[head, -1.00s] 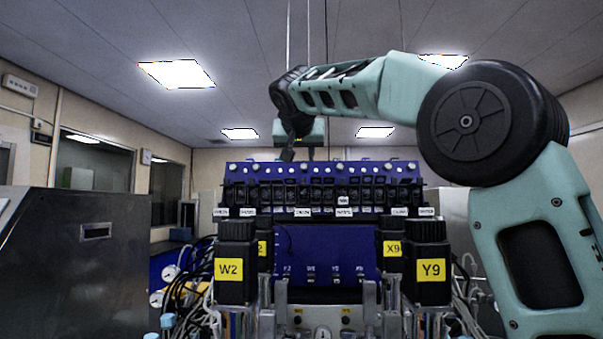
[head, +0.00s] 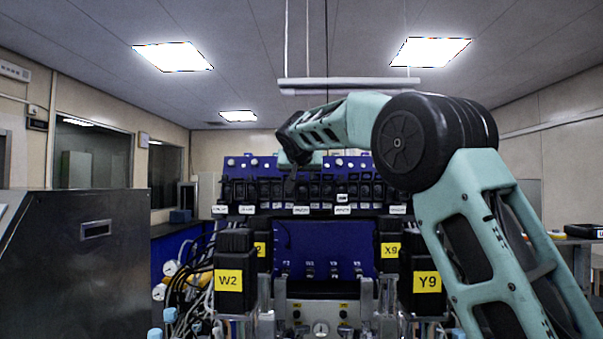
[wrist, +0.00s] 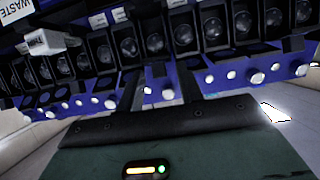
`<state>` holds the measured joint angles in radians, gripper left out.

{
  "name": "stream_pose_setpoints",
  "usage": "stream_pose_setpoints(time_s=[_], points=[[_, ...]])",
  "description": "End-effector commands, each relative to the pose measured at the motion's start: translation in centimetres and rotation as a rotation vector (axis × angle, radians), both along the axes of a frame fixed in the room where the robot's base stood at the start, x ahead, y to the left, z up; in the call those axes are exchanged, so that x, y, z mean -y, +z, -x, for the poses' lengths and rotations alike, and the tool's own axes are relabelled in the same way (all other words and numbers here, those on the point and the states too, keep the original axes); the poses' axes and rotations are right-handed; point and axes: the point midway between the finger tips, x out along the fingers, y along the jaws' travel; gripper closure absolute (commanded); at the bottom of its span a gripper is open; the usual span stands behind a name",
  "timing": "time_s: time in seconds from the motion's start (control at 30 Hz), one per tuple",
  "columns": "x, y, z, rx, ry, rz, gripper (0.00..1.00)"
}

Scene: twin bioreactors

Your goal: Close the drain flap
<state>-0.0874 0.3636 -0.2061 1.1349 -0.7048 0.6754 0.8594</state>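I cannot pick out the drain flap for certain in either view. The bioreactor station (head: 325,245) stands ahead, with a blue panel and a row of black units (head: 262,188) along its top. My gripper (head: 291,178) is in front of that row, left of the middle; its fingers are small and dark there. The wrist view shows the gripper's dark fingers (wrist: 160,88) apart, with nothing seen between them but the background. A white labelled block (wrist: 50,42) juts out at the left of the row, near a white "WASTE" label (wrist: 16,10).
Black boxes marked W2 (head: 233,270) and Y9 (head: 424,283) stand at the front left and right. A steel cabinet (head: 75,270) fills the left, with cables and tubing (head: 190,280) beside it. A hanging lamp (head: 350,84) is above. My arm covers much of the right.

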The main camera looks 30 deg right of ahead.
Motion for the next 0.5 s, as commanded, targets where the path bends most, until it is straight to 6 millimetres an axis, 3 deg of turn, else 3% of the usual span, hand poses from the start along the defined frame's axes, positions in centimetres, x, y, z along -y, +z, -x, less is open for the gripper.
stream_pose_setpoints(time_s=[0.03, 0.13, 0.17, 0.5], points=[[-0.01, 0.00, 0.00, 0.000, 0.000, 0.000, 0.64], [-0.02, 0.01, 0.01, 0.000, 0.000, 0.000, 0.91], [-0.02, 0.01, 0.01, 0.000, 0.000, 0.000, 0.94], [-0.06, -0.44, 0.06, 0.015, 0.000, 0.011, 0.94]])
